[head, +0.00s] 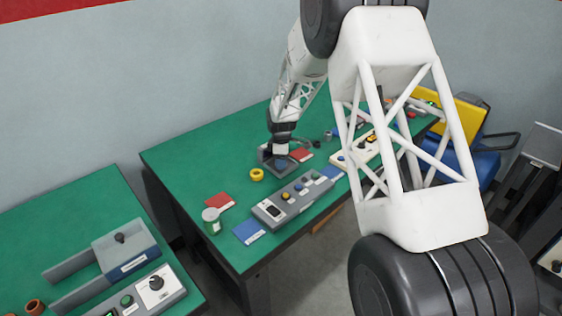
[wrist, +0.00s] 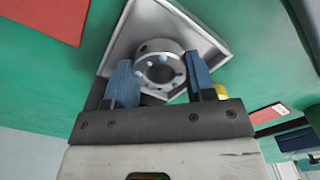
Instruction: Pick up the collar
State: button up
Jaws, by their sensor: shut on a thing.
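The collar (wrist: 160,72) is a grey metal ring with several small holes around its face, some showing pale blue. In the wrist view it sits between the two blue fingers of my gripper (wrist: 157,62), which is shut on it. Behind it is a square grey metal tray (wrist: 150,22); I cannot tell whether the collar still touches it.
A yellow ring (head: 257,174) lies just left of the tray. A grey control box (head: 292,200) stands in front, with a red card (head: 301,155) beside the tray. The table's back left is clear.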

jog(key=shift+r, duration=0.6)
jog(key=shift+s+d+r, duration=0.1)
jog(key=shift+s+r, duration=0.1)
jog(key=shift+r, duration=0.4)
jog(key=shift+s+r, duration=0.2)
jog(key=shift+r, duration=0.35)
jog(key=s+d, duration=0.1)
jog(key=s, duration=0.4)
jog(key=s+d+r, duration=0.1)
jog(key=s, duration=0.3)
jog(key=s+d, duration=0.1)
jog(key=s, duration=0.4)
jog(key=shift+s+d+r, duration=0.15)
jog(key=shift+s+d, duration=0.2)
jog(key=shift+s, duration=0.1)
jog(key=s+a, duration=0.1)
jog(key=s, duration=0.3)
jog(key=s+a+n, duration=0.1)
jog(key=s+a, duration=0.1)
jog(key=s, duration=0.3)
jog(key=s+a+n, duration=0.1)
jog(key=s, duration=0.4)
jog(key=shift+s+a+r, duration=0.15)
jog(key=shift+a+r, duration=0.05)
jog(key=shift+r, duration=0.05)
jog(key=s+n, duration=0.2)
jog(key=s, duration=1.2)
jog(key=shift+s+a+f+n, duration=0.3)
jog(key=shift+s+f, duration=0.05)
jog(key=shift+f, duration=0.1)
